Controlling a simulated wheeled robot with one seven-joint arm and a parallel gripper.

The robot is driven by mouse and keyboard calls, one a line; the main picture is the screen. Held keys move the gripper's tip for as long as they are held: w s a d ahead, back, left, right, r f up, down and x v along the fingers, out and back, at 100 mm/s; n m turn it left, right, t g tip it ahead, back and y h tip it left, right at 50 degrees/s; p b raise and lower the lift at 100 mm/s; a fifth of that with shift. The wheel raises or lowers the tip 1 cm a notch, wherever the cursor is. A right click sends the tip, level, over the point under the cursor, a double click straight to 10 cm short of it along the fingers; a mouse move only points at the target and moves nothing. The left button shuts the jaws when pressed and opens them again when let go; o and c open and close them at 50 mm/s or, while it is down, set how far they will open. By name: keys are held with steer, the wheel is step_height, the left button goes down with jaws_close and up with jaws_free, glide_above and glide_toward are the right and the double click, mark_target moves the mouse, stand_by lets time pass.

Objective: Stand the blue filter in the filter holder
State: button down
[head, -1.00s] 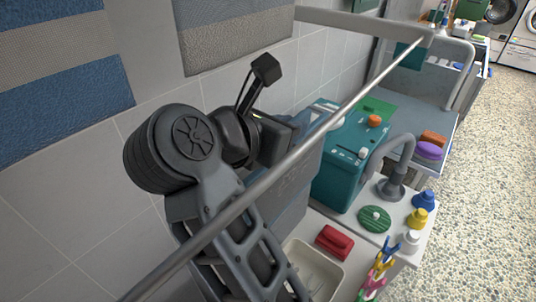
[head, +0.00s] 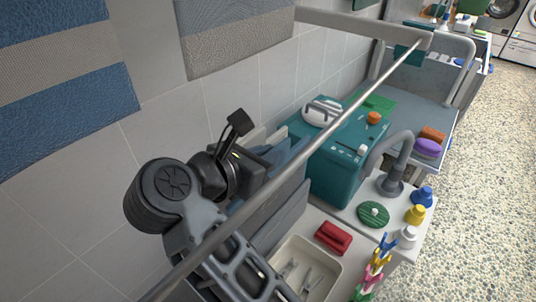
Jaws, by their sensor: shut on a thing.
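My gripper (head: 268,163) is left of the teal machine, seen from above and partly behind the metal rail. It is shut on a flat blue-grey slab, which looks like the blue filter (head: 294,154). My gripper and the rail hide part of the slab. Grey upright panels (head: 284,208) stand just below and around it and may be the filter holder. I cannot tell whether the filter is in a slot or above one.
A metal rail (head: 330,118) crosses the view. The teal machine (head: 338,170) stands to the right, beside a grey tap (head: 393,165). In front are a red block (head: 333,237), a cream tray (head: 309,262) with metal tools and several coloured bottles. A tiled wall is behind.

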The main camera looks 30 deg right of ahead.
steer(key=shift+f, duration=0.2)
steer(key=c, duration=1.1)
jaws_free()
steer(key=shift+r, duration=0.1)
steer(key=shift+r, duration=0.1)
steer(key=shift+a+r, duration=0.1)
steer(key=shift+a, duration=0.05)
steer(key=b+v, duration=0.3)
steer(key=v, duration=0.8)
steer(key=shift+a+r, duration=0.2)
steer(key=shift+a, duration=0.1)
steer(key=shift+s, duration=0.15)
